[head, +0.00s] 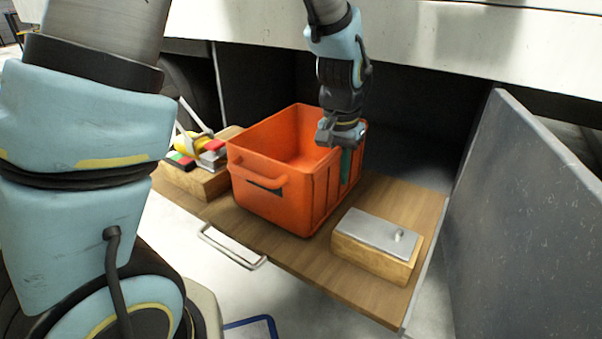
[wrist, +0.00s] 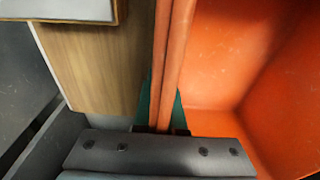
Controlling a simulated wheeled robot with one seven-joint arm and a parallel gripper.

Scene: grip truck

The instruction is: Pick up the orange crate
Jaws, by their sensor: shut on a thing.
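The orange crate (head: 270,190) stands upright on a wooden drawer board, open at the top and seemingly empty in the part I see. My gripper (head: 346,162) points down at the crate's right wall. In the wrist view my gripper (wrist: 162,110) has its green fingers on both sides of the crate's orange rim (wrist: 172,60), shut on it. The crate's inside (wrist: 270,70) shows at the right of the wrist view. In the head view the gripper hides part of the right rim.
The wooden board (head: 290,255) has a metal handle (head: 232,250) in front. A wooden block with a metal top (head: 376,236) sits right of the crate. Wooden blocks with coloured pieces (head: 200,160) lie left. A grey panel (head: 535,220) stands at the right, a white overhang (head: 420,40) above.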

